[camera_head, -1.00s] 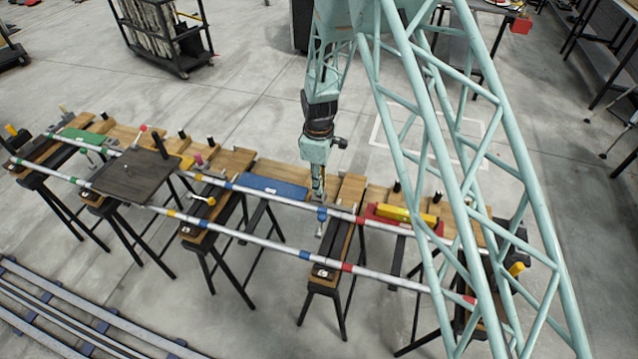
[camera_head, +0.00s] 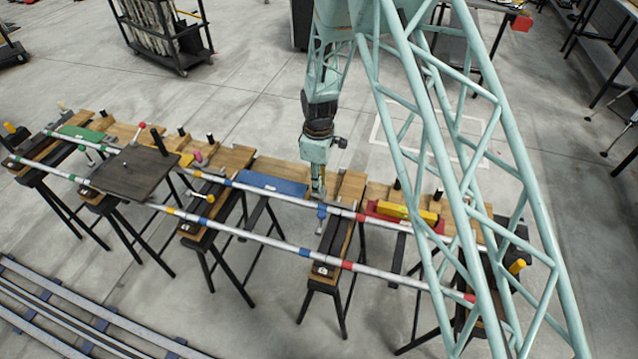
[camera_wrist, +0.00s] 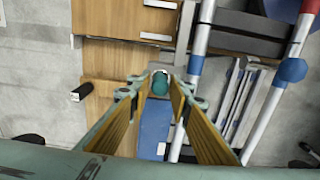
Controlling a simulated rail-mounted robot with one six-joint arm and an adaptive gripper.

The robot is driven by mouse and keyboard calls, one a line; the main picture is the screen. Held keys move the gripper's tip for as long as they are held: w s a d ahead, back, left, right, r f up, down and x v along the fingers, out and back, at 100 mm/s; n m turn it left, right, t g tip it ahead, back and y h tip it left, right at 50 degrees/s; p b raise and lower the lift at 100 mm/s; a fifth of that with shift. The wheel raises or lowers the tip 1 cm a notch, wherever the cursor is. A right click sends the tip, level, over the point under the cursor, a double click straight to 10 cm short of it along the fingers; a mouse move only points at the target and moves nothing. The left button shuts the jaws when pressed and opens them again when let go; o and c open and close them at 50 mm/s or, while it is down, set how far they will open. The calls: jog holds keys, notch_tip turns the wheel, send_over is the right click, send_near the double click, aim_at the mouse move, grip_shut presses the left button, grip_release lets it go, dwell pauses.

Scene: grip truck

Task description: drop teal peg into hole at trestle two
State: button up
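The teal peg (camera_wrist: 160,85) shows in the wrist view between my fingertips, its rounded teal end facing the camera. My gripper (camera_wrist: 160,92) has its yellow-lined fingers drawn in on both sides of the peg and looks shut on it. In the head view my gripper (camera_head: 318,192) hangs at the back of a trestle (camera_head: 324,270), just right of a blue tray (camera_head: 272,185); the peg is too small to make out there. The peg's lower end and any hole beneath it are hidden. I cannot tell which trestle is number two.
Two long pipes (camera_head: 268,241) with coloured bands run across the trestles. A blue knob (camera_wrist: 291,69) stands to the right of my gripper in the wrist view. A black peg (camera_wrist: 82,92) is to its left. A yellow block (camera_head: 405,213) lies on a red tray.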

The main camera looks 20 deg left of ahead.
jog(key=o, duration=0.3)
jog(key=shift+r, duration=0.2)
jog(key=shift+r, duration=5.8)
